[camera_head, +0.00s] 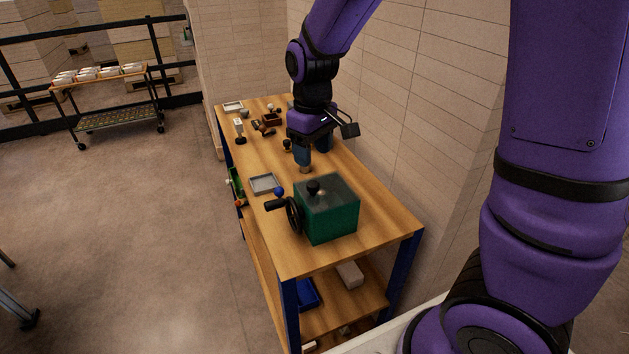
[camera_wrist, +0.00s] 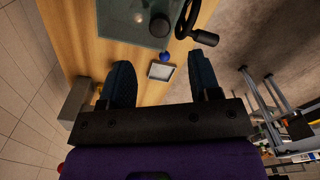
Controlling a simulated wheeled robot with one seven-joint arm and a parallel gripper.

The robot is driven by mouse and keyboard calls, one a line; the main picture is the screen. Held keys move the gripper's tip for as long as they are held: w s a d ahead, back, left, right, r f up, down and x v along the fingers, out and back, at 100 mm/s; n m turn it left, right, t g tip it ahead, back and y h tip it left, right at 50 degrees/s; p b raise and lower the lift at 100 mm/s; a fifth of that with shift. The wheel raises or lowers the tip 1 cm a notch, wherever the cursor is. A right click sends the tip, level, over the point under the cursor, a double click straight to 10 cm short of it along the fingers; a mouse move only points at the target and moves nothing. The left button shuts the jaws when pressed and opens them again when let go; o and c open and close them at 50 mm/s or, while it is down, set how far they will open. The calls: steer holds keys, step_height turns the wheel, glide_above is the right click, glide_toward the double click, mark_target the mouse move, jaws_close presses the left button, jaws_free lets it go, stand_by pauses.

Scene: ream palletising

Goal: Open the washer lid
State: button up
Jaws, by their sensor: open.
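The washer is a green box (camera_head: 330,217) at the near end of the wooden workbench. Its grey-green lid (camera_head: 338,190) lies flat and shut on top, with a black knob (camera_head: 313,186) near its left edge. A black handwheel (camera_head: 294,215) with a crank handle is on its left side. In the wrist view the lid (camera_wrist: 118,22), the knob (camera_wrist: 160,24) and the handwheel (camera_wrist: 188,14) show at the top. My gripper (camera_head: 308,165) is open and empty above the bench, just behind the washer. Its two dark blue fingers (camera_wrist: 161,72) are apart and touch neither lid nor knob.
A small grey tray (camera_head: 264,184) and a blue ball (camera_head: 279,191) are left of the washer. Small dark items and a brown box (camera_head: 271,120) stand at the bench's far end. A tiled wall (camera_head: 400,110) borders the bench's right side.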

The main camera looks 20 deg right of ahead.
mark_target(313, 183)
step_height(313, 183, down, 8)
steer(key=shift+f, duration=0.1)
steer(key=shift+c, duration=0.2)
jaws_close()
